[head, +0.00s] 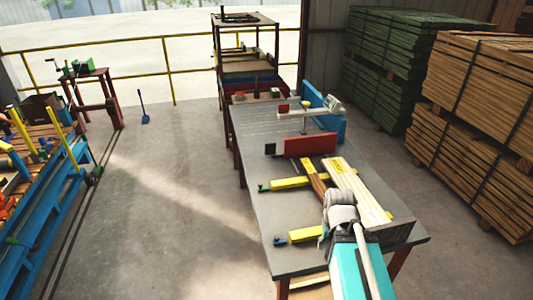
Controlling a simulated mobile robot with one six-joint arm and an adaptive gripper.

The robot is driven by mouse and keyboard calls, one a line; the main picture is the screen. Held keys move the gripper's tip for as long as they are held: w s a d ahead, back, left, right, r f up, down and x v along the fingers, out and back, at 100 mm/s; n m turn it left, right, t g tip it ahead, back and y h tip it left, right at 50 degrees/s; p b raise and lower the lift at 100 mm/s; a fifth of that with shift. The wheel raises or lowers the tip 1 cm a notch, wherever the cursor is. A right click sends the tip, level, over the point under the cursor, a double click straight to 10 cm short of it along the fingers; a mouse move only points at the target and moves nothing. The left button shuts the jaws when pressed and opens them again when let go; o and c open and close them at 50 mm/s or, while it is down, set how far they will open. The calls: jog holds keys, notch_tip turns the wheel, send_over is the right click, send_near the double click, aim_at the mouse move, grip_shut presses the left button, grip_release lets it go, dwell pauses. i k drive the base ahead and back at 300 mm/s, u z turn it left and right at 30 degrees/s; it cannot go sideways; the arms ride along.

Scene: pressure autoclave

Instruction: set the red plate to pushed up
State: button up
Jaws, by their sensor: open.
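The red plate (310,143) stands on edge across the grey workbench (262,172), near its middle. It looks upright and low, with its long face toward me. A pale bar (309,114) with a white-grey end piece passes above and behind it. My arm (341,208), white-grey at the joint, rises over a teal part at the lower right. It is at the bench's near end, well short of the plate. I cannot make out my gripper's fingers, and nothing of mine touches the plate.
Pale boards (357,190) and a brown board lie on the near right of the bench. Yellow bars (300,183) lie across the bench's near part. A blue panel (322,104) stands behind the plate.

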aim_at(301, 145)
jog(key=u, duration=0.5)
jog(key=k, duration=1.15)
jog(key=u, duration=0.1)
jog(key=i, duration=0.65)
jog(key=z, duration=0.75)
jog(key=i, duration=1.5)
jog(key=u, duration=0.65)
